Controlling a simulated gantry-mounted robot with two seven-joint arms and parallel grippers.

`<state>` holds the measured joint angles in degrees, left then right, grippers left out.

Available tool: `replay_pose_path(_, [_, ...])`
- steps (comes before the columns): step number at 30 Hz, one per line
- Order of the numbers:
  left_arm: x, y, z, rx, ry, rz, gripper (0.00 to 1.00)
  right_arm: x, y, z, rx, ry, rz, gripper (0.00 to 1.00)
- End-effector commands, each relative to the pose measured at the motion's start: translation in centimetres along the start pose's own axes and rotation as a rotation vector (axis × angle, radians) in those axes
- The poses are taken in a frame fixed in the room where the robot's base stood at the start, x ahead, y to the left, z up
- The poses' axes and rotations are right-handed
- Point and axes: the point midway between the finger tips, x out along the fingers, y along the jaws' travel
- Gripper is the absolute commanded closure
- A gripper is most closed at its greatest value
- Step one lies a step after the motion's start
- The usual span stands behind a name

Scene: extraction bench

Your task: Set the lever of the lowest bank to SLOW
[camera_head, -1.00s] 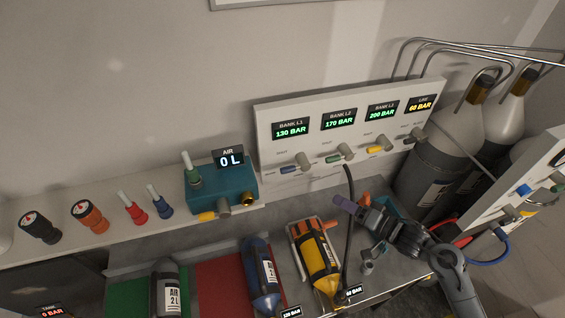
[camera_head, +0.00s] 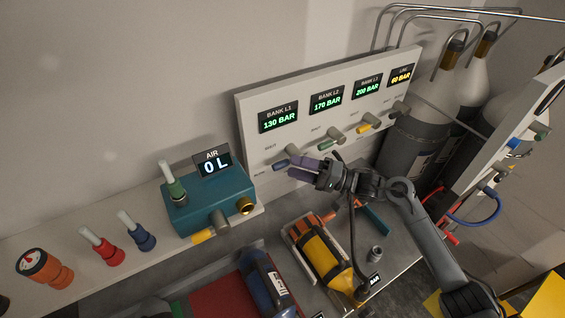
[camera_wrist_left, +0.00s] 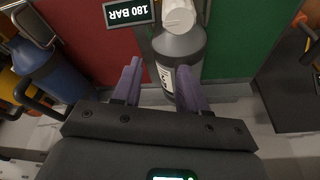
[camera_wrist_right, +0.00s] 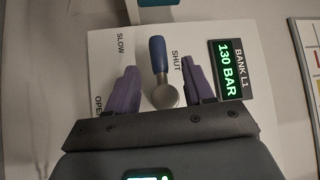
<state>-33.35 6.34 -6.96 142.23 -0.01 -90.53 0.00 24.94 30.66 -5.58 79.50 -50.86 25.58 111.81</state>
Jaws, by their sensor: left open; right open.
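The bank panel (camera_head: 248,128) shows BANK L1 (camera_head: 278,118) at 130 BAR, L2 (camera_head: 326,101) at 170 and a third bank (camera_head: 367,87) at 200. The L1 lever (camera_head: 279,164) has a blue handle; in the right wrist view it (camera_wrist_right: 157,55) points up from its round pivot, between the words SLOW and SHUT, closer to SHUT. My right gripper (camera_head: 296,166) is open at this lever. Its purple fingers (camera_wrist_right: 160,78) stand either side of the lever, with visible gaps. My left gripper (camera_wrist_left: 158,72) is open above a grey cylinder (camera_wrist_left: 180,50), outside the head view.
The L2 green lever (camera_head: 328,142) and a yellow lever (camera_head: 367,126) sit to the right on the panel. A teal air box (camera_head: 208,200) stands to the left. Yellow (camera_head: 322,255) and blue (camera_head: 262,275) cylinders lie on the bench below.

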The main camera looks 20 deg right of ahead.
Motion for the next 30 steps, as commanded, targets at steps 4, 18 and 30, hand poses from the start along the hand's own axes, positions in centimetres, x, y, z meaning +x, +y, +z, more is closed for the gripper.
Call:
replay_pose_path(4, [-0.2, 0.0, -0.1, 0.0, 0.0, -0.001, 0.57, 2.3, -0.1, 0.0, -0.001, 0.0, -0.001, 0.48])
replay_pose_path(18, [-0.2, -0.4, 0.0, 0.012, -0.003, -0.012, 0.57, 4.6, 0.1, 0.0, -0.001, 0.001, 0.002, 0.48])
replay_pose_path(30, [-0.2, -0.4, 0.0, 0.01, -0.002, -0.01, 0.57, 4.6, 0.1, 0.0, -0.001, 0.0, 0.002, 0.88])
